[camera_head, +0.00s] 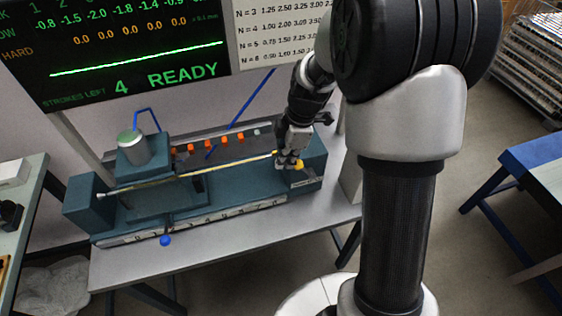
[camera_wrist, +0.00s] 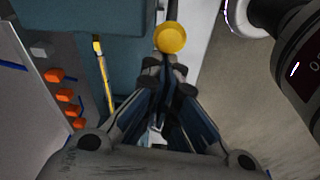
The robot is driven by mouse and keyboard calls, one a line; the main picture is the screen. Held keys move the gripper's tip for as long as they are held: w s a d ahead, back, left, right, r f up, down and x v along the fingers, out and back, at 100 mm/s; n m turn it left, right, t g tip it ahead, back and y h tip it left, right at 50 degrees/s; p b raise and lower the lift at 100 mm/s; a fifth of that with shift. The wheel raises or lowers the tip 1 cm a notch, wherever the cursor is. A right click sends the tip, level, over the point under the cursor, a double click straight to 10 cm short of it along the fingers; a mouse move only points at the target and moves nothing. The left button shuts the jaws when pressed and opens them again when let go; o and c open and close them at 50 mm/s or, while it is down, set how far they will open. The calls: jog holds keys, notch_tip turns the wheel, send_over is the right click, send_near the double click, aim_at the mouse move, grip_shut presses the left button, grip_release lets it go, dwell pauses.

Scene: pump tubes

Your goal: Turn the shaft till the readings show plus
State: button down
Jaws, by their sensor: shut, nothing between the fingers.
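The slim pale shaft (camera_head: 180,178) lies across the teal bench machine (camera_head: 90,215), with a yellow band near its right end. It also shows in the wrist view (camera_wrist: 106,80). My gripper (camera_head: 287,165) is at the machine's right end block, shut and empty. In the wrist view its closed fingertips (camera_wrist: 166,68) point at a round yellow knob (camera_wrist: 171,37), close to it; I cannot tell whether they touch. The readings screen (camera_head: 130,50) shows -0.8, -1.5, -2.0, -1.8, -1.4, -0.9 in green, 0.0 values in orange, "STROKES LEFT 4" and "READY". The screen's edges are cut off.
Several orange pieces (camera_head: 207,142) line the machine's back rail. A blue-ended lever (camera_head: 165,240) sticks out in front. A capped cylinder (camera_head: 132,147) stands at the left with a blue tube. A printed chart (camera_head: 280,30) hangs behind. The grey tabletop (camera_head: 215,252) is clear in front.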

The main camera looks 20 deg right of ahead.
jog(key=d+r+y+b, duration=0.2)
jog(key=d+y+b, duration=0.3)
jog(key=d, duration=0.6)
jog(key=shift+d+r+y, duration=0.15)
jog(key=shift+r+y, duration=0.05)
jog(key=shift+y, duration=1.2)
jog(key=shift+d, duration=0.1)
notch_tip(320, 180, up, 4)
jog(key=a+p, duration=0.2)
jog(key=d+p, duration=0.1)
jog(key=d, duration=0.9)
jog(key=shift+d+r, duration=0.15)
jog(key=shift+r, duration=0.05)
